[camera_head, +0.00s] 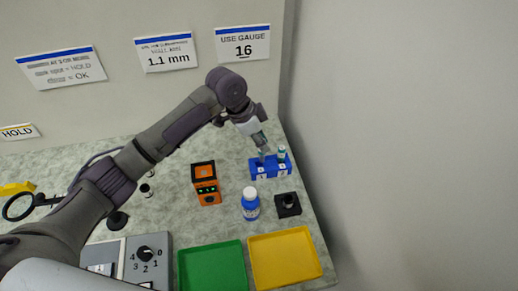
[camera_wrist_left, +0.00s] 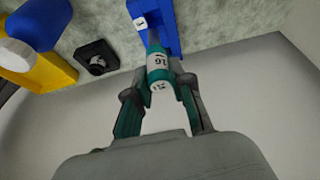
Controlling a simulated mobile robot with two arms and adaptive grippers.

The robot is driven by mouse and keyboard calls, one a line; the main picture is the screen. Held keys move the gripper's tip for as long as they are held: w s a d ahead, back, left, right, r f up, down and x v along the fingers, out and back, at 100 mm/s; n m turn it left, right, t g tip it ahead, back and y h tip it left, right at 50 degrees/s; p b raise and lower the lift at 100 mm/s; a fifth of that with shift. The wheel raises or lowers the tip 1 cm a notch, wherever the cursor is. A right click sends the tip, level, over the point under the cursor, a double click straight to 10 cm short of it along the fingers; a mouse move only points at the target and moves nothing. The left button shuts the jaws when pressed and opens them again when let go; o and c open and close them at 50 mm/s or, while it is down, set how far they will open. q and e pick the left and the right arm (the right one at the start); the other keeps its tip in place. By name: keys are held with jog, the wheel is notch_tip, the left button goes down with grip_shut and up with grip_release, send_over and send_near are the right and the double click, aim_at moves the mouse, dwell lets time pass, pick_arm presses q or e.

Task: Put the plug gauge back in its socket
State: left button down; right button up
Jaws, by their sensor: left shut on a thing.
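The plug gauge (camera_wrist_left: 158,68), with a teal band and a white label reading 16, is in my left gripper (camera_wrist_left: 155,82). Its grey end points at the blue socket block (camera_wrist_left: 165,15) beside the label 1. In the head view my left gripper (camera_head: 260,138) is over the left part of the blue block (camera_head: 257,171), with the gauge's grey shank (camera_head: 262,154) below it. I cannot tell whether the shank's tip is inside the socket. Another teal-topped gauge (camera_head: 282,153) stands in the block's right socket. My right gripper is not in view.
A blue bottle (camera_head: 250,208) and a black block with a round hole (camera_head: 288,205) stand in front of the socket block. An orange device (camera_head: 205,184) is to the left. Green (camera_head: 212,268) and yellow (camera_head: 285,258) trays lie at the front. A wall is close behind.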

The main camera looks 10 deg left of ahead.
aim_at(259, 152)
pick_arm(q)
jog(key=shift+w+a+f, duration=0.15)
jog(key=shift+a+f, duration=0.2)
jog(key=shift+f, duration=0.1)
jog(key=shift+f+p, duration=0.4)
jog(key=shift+f, duration=1.4)
jog(key=shift+f, duration=0.2)
jog(key=c, duration=1)
grip_release()
jog(key=b+v, duration=0.1)
jog(key=v, duration=1.1)
jog(key=shift+r, duration=0.2)
